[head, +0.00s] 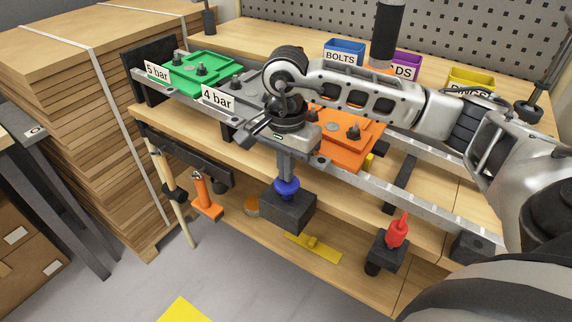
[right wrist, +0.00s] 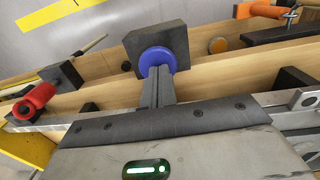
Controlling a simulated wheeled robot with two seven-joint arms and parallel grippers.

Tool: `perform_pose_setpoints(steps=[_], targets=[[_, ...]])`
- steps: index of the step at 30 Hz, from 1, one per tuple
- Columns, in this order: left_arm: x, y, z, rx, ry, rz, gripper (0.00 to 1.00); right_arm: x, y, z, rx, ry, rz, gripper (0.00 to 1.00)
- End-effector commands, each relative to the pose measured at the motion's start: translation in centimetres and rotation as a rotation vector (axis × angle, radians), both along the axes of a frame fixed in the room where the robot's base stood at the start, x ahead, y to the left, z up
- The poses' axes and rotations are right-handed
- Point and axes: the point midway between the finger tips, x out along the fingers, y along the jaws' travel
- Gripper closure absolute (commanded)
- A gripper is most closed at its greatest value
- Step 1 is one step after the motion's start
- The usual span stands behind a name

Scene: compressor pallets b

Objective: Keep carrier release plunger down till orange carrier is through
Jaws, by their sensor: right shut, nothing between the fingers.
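My right gripper (head: 286,178) is shut and empty, pointing down, with its fingertips over the blue plunger knob (head: 287,189) on a dark block at the bench front. In the right wrist view the closed fingers (right wrist: 158,78) overlap the blue knob (right wrist: 157,60); they look in contact, but I cannot tell how far it is pressed. The orange carrier (head: 362,142) lies on the rails behind and right of the gripper, partly hidden by my right arm. A red plunger (head: 397,231) stands on another dark block further right. My left gripper is not in view.
A green carrier (head: 202,72) sits at the left rail end, by the "5 bar" label. A "4 bar" label (head: 218,99) is right of it. Blue (head: 344,49), purple and yellow (head: 471,79) bins stand behind. The rail (head: 430,187) right of the orange carrier looks clear.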

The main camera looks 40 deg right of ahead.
Motion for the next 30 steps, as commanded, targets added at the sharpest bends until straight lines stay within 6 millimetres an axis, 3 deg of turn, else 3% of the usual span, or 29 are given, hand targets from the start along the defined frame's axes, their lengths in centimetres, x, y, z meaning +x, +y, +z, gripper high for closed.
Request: perform_pose_setpoints(steps=[11,19,30], targets=[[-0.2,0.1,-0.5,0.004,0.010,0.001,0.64,0.0,0.0,-0.3,0.000,0.000,0.000,1.00],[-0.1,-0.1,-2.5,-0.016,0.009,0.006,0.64,0.0,0.0,-3.1,0.000,0.000,0.000,1.00],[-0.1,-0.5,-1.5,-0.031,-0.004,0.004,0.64,-0.1,0.0,-3.5,0.000,0.005,0.000,1.00]])
